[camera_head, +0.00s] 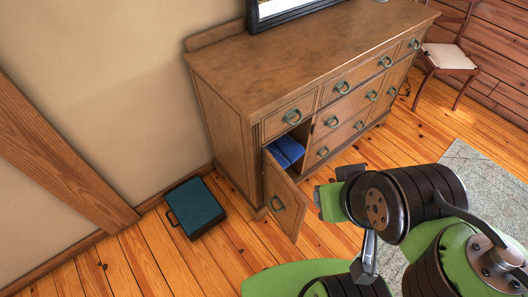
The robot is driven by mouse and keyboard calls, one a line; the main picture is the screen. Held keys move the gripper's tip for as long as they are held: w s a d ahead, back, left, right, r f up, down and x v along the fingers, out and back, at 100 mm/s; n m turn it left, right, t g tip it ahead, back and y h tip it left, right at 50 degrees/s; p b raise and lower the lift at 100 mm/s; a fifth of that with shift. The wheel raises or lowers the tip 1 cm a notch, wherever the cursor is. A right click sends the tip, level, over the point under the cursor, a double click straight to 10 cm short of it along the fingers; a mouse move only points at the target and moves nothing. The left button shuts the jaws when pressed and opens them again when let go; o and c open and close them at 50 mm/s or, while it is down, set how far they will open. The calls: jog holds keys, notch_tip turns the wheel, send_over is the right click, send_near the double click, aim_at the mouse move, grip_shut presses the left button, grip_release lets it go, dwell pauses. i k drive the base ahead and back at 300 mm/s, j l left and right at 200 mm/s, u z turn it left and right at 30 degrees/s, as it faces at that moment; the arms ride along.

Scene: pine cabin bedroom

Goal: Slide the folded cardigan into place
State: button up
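A folded blue cloth, likely the cardigan (289,148), lies inside the lower left compartment of the wooden dresser (234,112). Only part of it shows; the open door and the dresser front hide the rest. My green and dark arm fills the lower right, just right of the door. No gripper fingers can be made out, so whether it holds anything is not shown.
A dark teal case (195,207) lies on the floor left of the dresser by the wall. A mirror (280,8) stands on the dresser top. A chair (448,56) is at the far right, and a grey rug (478,178) lies behind my arm.

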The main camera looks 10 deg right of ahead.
aim_at(286, 151)
jog(key=k+l+u, duration=0.15)
jog(key=l+u, duration=0.25)
jog(key=k+l+u, duration=0.15)
jog(key=l+u, duration=0.15)
jog(key=u, duration=0.15)
jog(key=l+u, duration=1.3)
jog(key=k+l+u, duration=0.15)
jog(key=l+u, duration=0.15)
jog(key=u, duration=0.15)
jog(key=k+l+u, duration=0.2)
jog(key=u, duration=0.25)
jog(key=l+u, duration=0.35)
jog(key=k+l+u, duration=0.1)
jog(key=l+u, duration=0.2)
jog(key=l, duration=0.15)
